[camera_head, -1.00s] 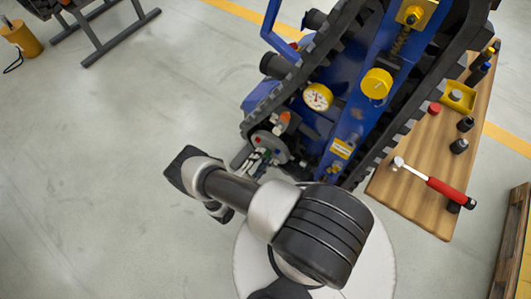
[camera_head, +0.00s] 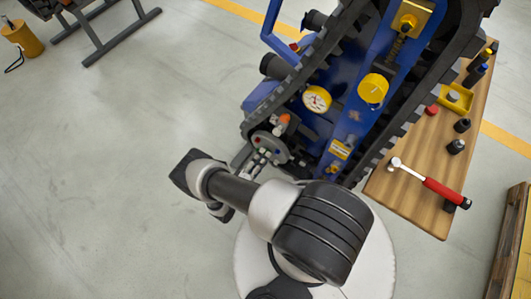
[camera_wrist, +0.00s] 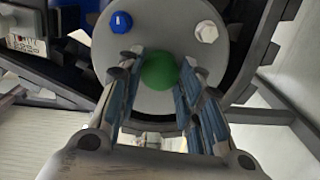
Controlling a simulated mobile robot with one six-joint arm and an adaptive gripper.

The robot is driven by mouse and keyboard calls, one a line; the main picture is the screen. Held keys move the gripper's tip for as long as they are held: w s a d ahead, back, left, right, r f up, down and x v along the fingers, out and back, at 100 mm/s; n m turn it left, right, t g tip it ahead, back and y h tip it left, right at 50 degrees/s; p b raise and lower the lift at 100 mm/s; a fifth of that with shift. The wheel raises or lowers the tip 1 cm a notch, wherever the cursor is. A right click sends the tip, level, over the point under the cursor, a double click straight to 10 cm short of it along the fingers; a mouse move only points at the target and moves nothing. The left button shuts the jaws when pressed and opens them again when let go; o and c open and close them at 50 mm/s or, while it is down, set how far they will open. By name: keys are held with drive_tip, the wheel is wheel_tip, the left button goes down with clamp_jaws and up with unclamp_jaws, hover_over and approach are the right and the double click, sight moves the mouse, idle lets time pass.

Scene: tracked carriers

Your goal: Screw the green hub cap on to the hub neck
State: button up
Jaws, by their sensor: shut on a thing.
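The green hub cap (camera_wrist: 159,71) sits between the fingertips of my gripper (camera_wrist: 160,82) in the wrist view, against the grey round hub plate (camera_wrist: 163,30). My gripper is shut on the cap. The hub neck is hidden behind the cap, so I cannot tell how far the cap is seated. In the head view my gripper (camera_head: 259,164) reaches to the lower part of the hub plate (camera_head: 268,143), at the lower end of the blue tracked carrier (camera_head: 345,118). I cannot make out the cap there.
A blue cap (camera_wrist: 121,22) and a pale hexagonal cap (camera_wrist: 206,32) are on the plate beside my fingers. Black track (camera_head: 384,146) runs close by.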

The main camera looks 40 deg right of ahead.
drive_tip(key=m+p, duration=0.1)
drive_tip(key=m, duration=0.8)
drive_tip(key=shift+m, duration=0.4)
drive_tip(key=o, duration=1)
drive_tip(key=shift+c, duration=0.2)
